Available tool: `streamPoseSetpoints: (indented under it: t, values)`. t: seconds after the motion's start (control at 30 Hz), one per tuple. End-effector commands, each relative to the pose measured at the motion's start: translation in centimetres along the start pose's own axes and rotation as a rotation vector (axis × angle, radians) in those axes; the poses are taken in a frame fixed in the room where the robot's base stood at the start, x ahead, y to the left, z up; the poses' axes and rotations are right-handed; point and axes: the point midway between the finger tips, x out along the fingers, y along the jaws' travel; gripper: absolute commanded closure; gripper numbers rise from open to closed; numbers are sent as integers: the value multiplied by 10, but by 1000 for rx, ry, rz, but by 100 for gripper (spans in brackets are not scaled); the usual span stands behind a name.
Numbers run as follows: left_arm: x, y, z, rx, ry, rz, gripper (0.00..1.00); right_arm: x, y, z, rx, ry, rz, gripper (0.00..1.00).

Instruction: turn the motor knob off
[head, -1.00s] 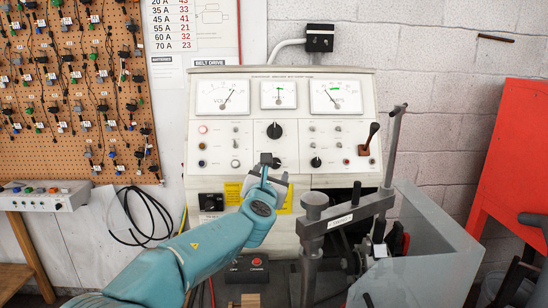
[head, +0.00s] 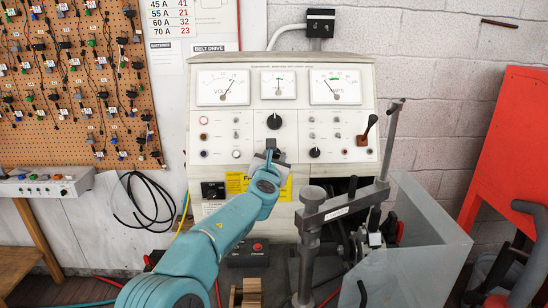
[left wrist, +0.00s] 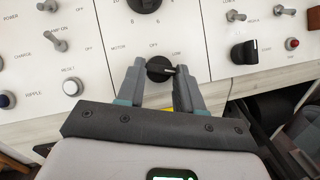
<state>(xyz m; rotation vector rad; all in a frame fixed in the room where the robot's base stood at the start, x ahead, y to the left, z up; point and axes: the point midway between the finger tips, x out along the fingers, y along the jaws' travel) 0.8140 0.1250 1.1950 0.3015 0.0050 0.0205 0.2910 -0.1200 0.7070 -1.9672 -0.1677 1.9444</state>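The motor knob (left wrist: 160,69) is a round black knob with a light pointer line, seen in the left wrist view below the words MOTOR, OFF and LOW. Its pointer line points to the right, towards the LOW side. My left gripper (left wrist: 160,68) has its fingers apart, one on each side of the knob; I cannot tell whether they touch it. In the head view my left gripper (head: 271,150) is at the lower middle of the white test panel (head: 220,122) and largely covers the knob. My right gripper is not in view.
A larger black dial (head: 274,121) sits just above, and another black knob (head: 314,153) to the right. Gauges line the panel top. A grey clamp post (head: 310,225) and clear guard (head: 420,250) stand in front at the right. A pegboard (head: 70,90) hangs at the left.

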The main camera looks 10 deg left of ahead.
Motion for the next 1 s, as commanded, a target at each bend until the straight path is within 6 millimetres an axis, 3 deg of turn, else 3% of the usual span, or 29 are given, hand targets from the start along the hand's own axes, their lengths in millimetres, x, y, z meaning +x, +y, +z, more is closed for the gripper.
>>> streamPoseSetpoints:
  t: [0.3,0.57,0.6,0.63,1.0]
  values:
    - [0,-4,2,-207,-3,126,94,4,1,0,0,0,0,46]
    - [0,-3,2,-213,-3,131,94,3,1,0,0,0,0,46]
    - [0,-3,2,-213,-3,131,51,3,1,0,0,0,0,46]
    - [0,-3,2,-213,-3,131,41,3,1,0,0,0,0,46]
    - [-3,-4,0,-213,-2,130,38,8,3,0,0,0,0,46]
